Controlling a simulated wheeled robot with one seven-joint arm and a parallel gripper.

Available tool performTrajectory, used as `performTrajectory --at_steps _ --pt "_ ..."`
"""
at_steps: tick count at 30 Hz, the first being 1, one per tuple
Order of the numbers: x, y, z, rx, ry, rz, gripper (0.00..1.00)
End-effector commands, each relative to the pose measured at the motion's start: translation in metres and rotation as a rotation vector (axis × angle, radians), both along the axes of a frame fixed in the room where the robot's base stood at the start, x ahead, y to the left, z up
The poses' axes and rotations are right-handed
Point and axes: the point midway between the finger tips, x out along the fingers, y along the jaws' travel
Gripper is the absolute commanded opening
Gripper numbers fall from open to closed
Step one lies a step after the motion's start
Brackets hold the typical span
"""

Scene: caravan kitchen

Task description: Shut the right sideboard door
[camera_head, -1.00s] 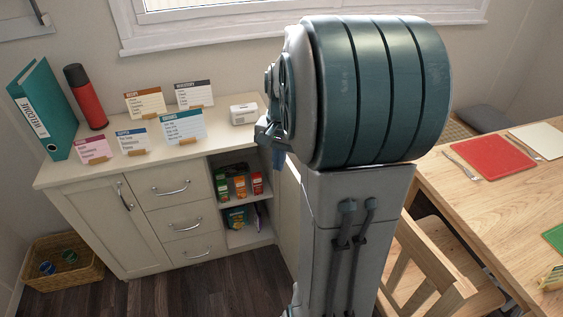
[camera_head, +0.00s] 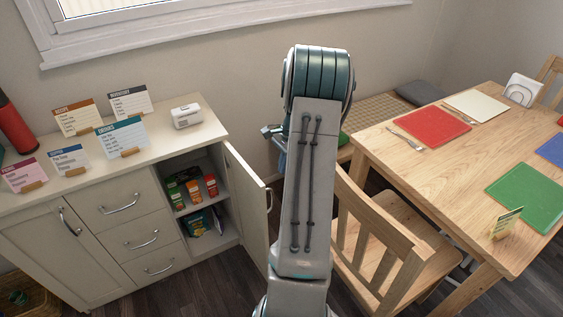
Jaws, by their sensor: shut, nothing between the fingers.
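The right sideboard door (camera_head: 245,208) stands wide open, swung out from the right end of the cream sideboard (camera_head: 95,167). Its handle (camera_head: 269,199) shows on the door's right edge. The open compartment (camera_head: 199,193) shows small boxes on its shelves. My arm rises in the middle, just right of the door. Part of my gripper (camera_head: 270,131) shows at the arm's left side, above and to the right of the door's top edge. It is shut and empty, though the arm hides much of it. I cannot tell whether it touches the door.
A wooden chair (camera_head: 385,232) stands close to the right of my arm, by the wooden table (camera_head: 395,150). A bench (camera_head: 385,107) lies behind. Cards and a white box (camera_head: 186,116) stand on the sideboard top. Dark floor (camera_head: 160,295) is free before the sideboard.

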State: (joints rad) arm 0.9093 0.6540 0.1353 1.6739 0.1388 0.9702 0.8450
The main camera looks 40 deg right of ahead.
Motion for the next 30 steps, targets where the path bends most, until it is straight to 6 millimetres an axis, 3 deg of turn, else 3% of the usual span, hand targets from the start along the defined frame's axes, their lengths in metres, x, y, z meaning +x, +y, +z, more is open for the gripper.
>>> performTrajectory --at_steps 8,16,30 --pt "0.001 0.015 -0.059 0.003 0.002 0.002 0.00" --pt "0.007 0.049 -0.056 0.000 0.000 0.003 0.00" --pt "0.008 0.056 -0.056 -0.001 0.000 0.002 0.00"
